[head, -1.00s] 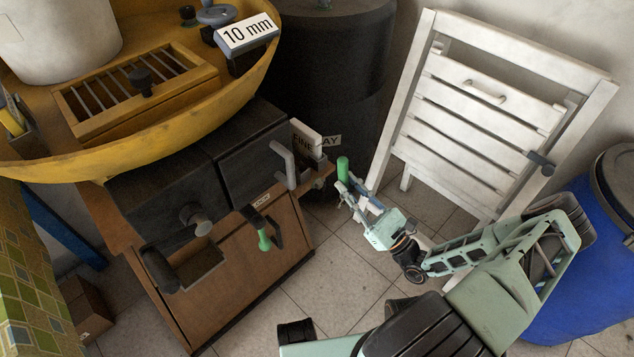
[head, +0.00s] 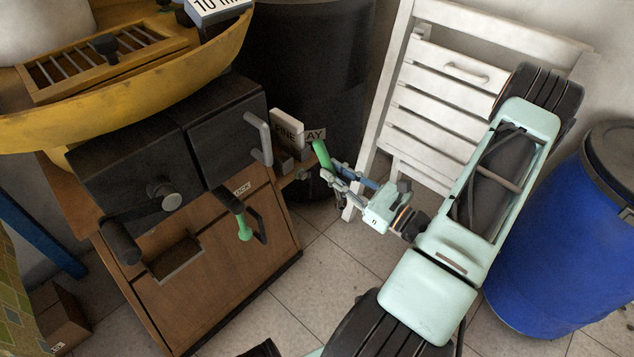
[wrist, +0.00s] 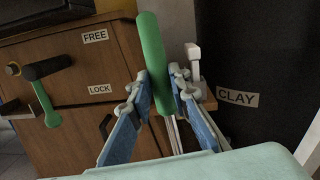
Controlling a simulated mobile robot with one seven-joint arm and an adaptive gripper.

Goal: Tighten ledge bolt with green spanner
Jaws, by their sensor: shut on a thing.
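My gripper (head: 328,176) is shut on the green spanner (head: 320,152), to the right of the wooden cabinet. In the wrist view, the spanner's green handle (wrist: 152,55) stands up between the fingers (wrist: 157,82), with a thin metal shaft below. The spanner's working end cannot be made out. A small wooden ledge (wrist: 208,103) sticks out from the cabinet's side. In the head view the bolt cannot be made out clearly.
A black lever with a green end (head: 244,226) is on the cabinet front (head: 205,275), near FREE (wrist: 95,36) and LOCK (wrist: 99,89) labels. A dark drum (head: 315,75) stands behind, a white folding chair (head: 430,105) and blue barrel (head: 555,255) to the right.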

